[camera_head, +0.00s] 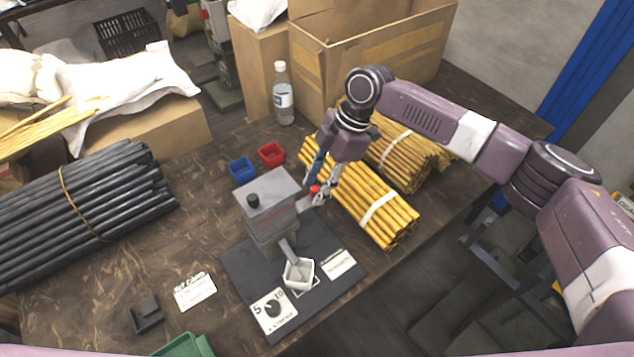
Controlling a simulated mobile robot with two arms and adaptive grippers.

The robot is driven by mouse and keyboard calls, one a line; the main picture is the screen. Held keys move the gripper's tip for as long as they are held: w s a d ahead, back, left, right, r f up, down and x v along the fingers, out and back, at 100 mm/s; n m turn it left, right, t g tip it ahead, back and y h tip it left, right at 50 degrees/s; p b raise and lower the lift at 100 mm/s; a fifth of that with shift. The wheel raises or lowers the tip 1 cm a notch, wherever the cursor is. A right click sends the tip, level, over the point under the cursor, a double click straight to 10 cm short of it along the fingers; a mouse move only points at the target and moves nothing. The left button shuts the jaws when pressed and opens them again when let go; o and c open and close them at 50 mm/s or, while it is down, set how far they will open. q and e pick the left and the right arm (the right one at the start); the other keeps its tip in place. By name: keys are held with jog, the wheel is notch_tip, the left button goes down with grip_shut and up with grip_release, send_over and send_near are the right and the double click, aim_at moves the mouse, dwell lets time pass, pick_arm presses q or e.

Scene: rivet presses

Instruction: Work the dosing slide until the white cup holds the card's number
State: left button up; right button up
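A grey dosing box (272,221) with a black knob on top stands on a dark base plate (238,268). A red knob (314,190) sticks out at its right side. My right gripper (318,195) is at this red knob, fingers pointing down around it; whether they are closed on it is too small to tell. The white cup (299,273) stands on the plate below the sloping chute (288,252); its contents are not readable. A white card (195,291) lies left of the plate, its number not legible. My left gripper is out of view.
A blue bin (242,170) and a red bin (271,154) stand behind the box. Yellow rod bundles (375,205) lie close behind my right gripper. A bottle (283,95), black rods (85,210), a small black holder (146,315) and a green tray (184,346) are around.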

aim_at(303, 204)
jog(key=shift+w, duration=0.1)
grip_shut()
jog(key=s+a+p, duration=0.1)
jog(key=s+a, duration=0.1)
jog(key=a, duration=0.1)
jog(key=shift+s+r+p, duration=0.1)
jog(key=shift+s+p, duration=0.05)
jog(key=shift+p, duration=0.25)
jog(key=shift+a, duration=0.15)
grip_release()
jog(key=shift+s, duration=0.1)
jog(key=v, duration=1.1)
jog(key=shift+r, duration=0.35)
